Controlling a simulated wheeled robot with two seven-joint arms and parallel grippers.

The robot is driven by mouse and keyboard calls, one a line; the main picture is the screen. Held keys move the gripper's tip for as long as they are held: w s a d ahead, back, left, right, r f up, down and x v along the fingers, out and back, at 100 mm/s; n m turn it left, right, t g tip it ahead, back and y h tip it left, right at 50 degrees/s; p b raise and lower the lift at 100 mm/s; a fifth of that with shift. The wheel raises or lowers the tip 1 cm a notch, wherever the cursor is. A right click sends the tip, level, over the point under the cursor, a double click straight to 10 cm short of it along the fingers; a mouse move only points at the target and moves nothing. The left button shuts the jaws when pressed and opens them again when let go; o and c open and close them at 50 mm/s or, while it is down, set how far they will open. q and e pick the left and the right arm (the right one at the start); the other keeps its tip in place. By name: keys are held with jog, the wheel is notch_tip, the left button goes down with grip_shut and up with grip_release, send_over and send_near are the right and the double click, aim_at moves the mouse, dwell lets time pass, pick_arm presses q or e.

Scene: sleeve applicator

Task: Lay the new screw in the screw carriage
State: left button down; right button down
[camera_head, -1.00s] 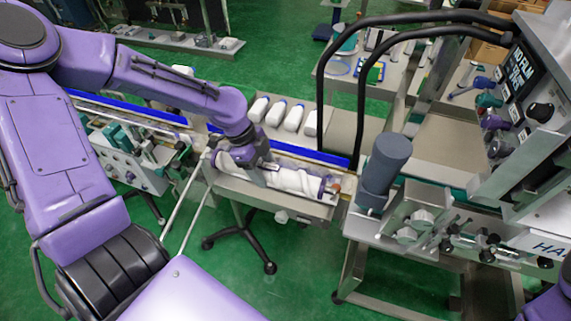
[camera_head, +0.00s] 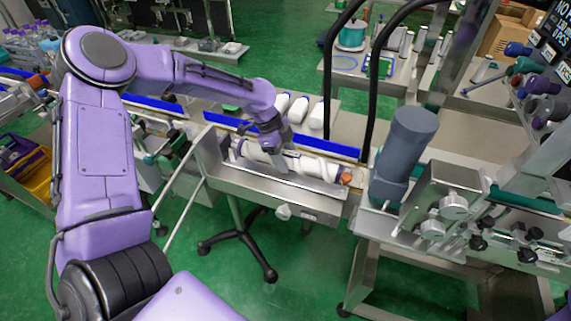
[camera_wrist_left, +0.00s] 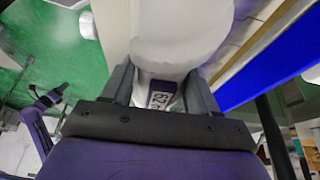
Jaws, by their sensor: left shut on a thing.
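The white spiral screw (camera_head: 315,167) lies lengthwise along the metal trough of the screw carriage (camera_head: 262,184) in the head view. An orange-brown end piece (camera_head: 346,178) is at its right end. My left gripper (camera_head: 281,166) reaches down from above and is shut on the screw, left of its middle. In the left wrist view, the two fingers (camera_wrist_left: 160,92) clasp the white screw (camera_wrist_left: 178,35), and a small label reading 62 shows between them. The underside of the screw is hidden, so I cannot tell whether it rests fully on the carriage. My right gripper is out of view.
A dark grey cylinder (camera_head: 404,150) stands just right of the carriage, beside a machine with knobs. A blue rail (camera_head: 325,150) and white bottles (camera_head: 299,110) are behind the carriage. Green floor is open in front.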

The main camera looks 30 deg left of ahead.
pick_arm(q)
jog(key=shift+r, duration=0.2)
jog(key=shift+f, duration=0.15)
jog(key=shift+c, duration=1.5)
grip_release()
jog(key=b+v, duration=0.1)
jog(key=v, duration=1.1)
jog(key=shift+a, duration=0.1)
